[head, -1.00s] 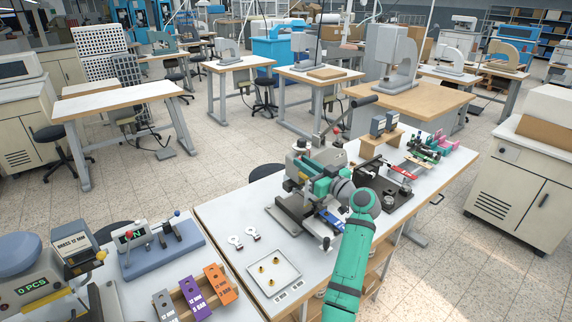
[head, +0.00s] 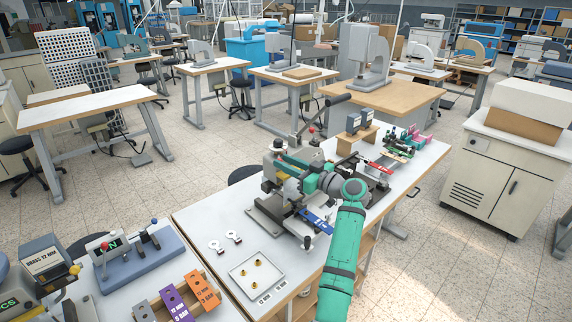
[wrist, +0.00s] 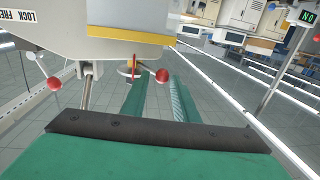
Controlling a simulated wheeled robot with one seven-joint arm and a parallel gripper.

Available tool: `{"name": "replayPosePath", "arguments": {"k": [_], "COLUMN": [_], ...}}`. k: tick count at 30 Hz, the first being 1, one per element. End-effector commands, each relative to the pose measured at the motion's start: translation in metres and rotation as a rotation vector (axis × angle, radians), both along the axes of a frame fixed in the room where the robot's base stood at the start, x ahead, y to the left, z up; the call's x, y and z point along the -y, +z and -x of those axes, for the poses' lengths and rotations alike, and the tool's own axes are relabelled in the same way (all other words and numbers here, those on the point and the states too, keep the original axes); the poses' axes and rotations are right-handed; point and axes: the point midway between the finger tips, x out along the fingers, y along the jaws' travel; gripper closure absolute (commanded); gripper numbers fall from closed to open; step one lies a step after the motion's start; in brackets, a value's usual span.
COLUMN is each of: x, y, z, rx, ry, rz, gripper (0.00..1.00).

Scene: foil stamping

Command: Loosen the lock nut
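The grey stamping press (head: 279,188) stands on the white bench, and my green arm reaches it from the front right. Contact cannot be told. The label at upper left is partly cut off.
The pale press body (wrist: 110,35) with a yellow lower edge hangs close above the fingers. A metal post (wrist: 88,85) stands to their left. On the bench are a white tray (head: 257,292) with brass pieces and a black fixture (head: 374,190).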

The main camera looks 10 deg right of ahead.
Motion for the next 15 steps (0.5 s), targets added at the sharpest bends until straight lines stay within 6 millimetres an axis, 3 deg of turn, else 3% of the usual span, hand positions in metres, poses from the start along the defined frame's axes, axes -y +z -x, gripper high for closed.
{"name": "replayPosePath", "arguments": {"k": [10,15], "x": [-0.001,0.009], "y": [-0.001,-0.001], "z": [0.001,0.014], "rx": [-0.001,-0.001], "ry": [0.004,0.003], "rz": [-0.001,-0.001], "gripper": [0.65,0.65]}}
